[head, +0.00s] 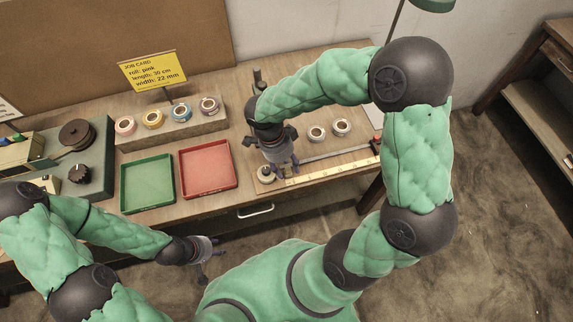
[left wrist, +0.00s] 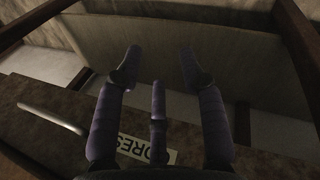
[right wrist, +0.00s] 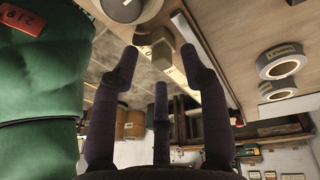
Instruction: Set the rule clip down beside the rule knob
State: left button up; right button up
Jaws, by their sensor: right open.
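The cream rule (head: 325,170) lies along the table's front edge. The round rule knob (head: 265,175) stands at its left end; it also shows at the top of the right wrist view (right wrist: 125,8). A small tan block, which looks like the rule clip (right wrist: 163,52), is close to the knob, beyond my right fingertips in the right wrist view. In the head view my gripper hides it. My right gripper (head: 284,168) is open, pointing down over the rule's left end. My left gripper (head: 211,262) is open and empty, in front of the table.
A green tray (head: 148,207) and a red tray (head: 208,190) lie left of the rule. Several tape rolls stand on a wooden block (head: 170,132). Two more rolls (head: 317,133) lie behind the rule. A small dark-red object (head: 376,145) is at the rule's right end.

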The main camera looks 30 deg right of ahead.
jog(key=p+v, duration=0.3)
jog(key=v, duration=0.8)
jog(key=shift+r, duration=0.2)
